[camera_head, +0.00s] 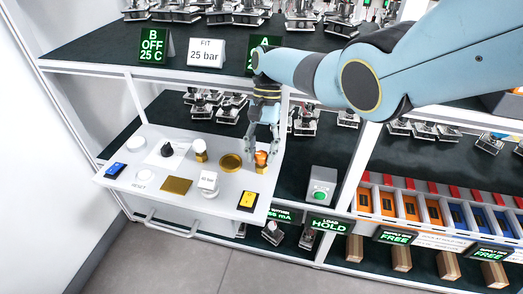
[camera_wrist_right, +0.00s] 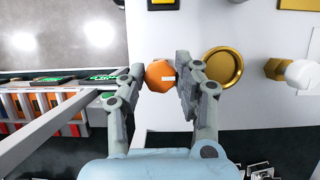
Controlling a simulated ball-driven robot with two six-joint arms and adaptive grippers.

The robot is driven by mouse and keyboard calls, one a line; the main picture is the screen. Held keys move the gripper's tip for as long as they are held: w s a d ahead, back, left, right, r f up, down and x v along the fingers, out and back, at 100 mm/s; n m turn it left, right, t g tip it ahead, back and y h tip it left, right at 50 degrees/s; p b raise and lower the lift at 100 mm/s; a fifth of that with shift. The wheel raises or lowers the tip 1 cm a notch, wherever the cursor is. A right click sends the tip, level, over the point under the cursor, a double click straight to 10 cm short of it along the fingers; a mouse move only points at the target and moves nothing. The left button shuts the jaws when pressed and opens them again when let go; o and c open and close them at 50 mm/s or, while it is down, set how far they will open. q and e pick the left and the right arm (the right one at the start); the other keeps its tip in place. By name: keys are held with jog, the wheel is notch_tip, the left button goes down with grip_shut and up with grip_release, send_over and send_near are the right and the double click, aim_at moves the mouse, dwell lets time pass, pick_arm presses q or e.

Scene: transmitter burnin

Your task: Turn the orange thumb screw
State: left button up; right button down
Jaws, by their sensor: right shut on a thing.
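The orange thumb screw (camera_head: 261,157) sits near the right end of the white panel (camera_head: 222,187). In the right wrist view the orange thumb screw (camera_wrist_right: 159,76) is a faceted orange knob with a small white mark on its right side. My right gripper (camera_head: 263,142) reaches down to it from above. In the wrist view my right gripper (camera_wrist_right: 158,78) has one finger on each side of the knob and is shut on it. My left gripper is not in view.
A brass dish (camera_head: 230,163) lies just left of the screw. A grey box with a green button (camera_head: 320,194) stands right.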

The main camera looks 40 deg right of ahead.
jog(key=c, duration=0.9)
grip_release()
jog(key=shift+c, duration=0.2)
jog(key=shift+r, duration=0.1)
jog(key=v, duration=1.1)
jog(key=shift+r, duration=0.35)
jog(key=shift+w+d, duration=0.1)
jog(key=shift+w, duration=0.05)
